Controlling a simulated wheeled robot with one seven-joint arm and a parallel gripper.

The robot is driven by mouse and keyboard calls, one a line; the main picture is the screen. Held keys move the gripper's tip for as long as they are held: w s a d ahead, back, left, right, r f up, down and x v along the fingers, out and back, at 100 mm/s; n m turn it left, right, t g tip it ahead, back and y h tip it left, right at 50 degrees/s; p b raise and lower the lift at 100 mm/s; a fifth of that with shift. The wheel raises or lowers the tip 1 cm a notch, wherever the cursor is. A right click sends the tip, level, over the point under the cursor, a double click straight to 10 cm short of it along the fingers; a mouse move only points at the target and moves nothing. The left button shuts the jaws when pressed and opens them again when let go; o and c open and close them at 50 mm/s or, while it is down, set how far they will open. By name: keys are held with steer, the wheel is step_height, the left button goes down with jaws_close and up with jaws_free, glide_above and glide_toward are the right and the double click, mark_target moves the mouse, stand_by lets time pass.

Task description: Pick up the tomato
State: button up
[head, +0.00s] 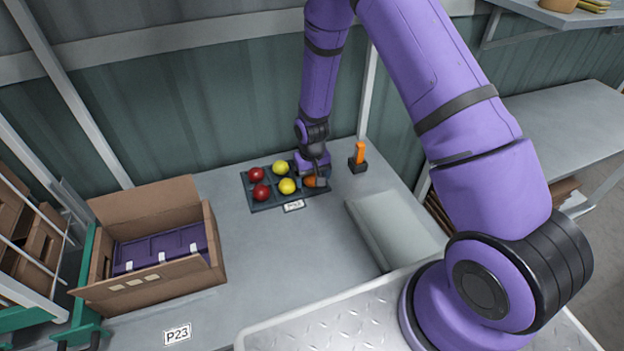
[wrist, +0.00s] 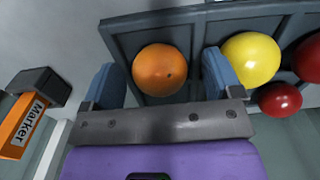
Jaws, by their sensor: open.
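An orange tomato (wrist: 160,70) sits in a compartment of the dark tray (head: 262,204). My gripper (wrist: 158,80) is open, with one blue finger on each side of the orange tomato in the wrist view. I cannot tell whether the fingers touch it. In the head view the orange tomato (head: 309,181) is partly hidden by my gripper at the right end of the tray. Yellow tomatoes (head: 281,167) and red tomatoes (head: 261,192) lie in the other compartments to the left.
An orange marker (head: 360,153) stands in a dark holder just right of the tray. An open cardboard box (head: 150,287) with purple contents stands at the left. A pale flat pad (head: 395,226) lies at the right.

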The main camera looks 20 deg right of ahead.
steer(key=c, duration=0.8)
steer(key=shift+r, duration=0.15)
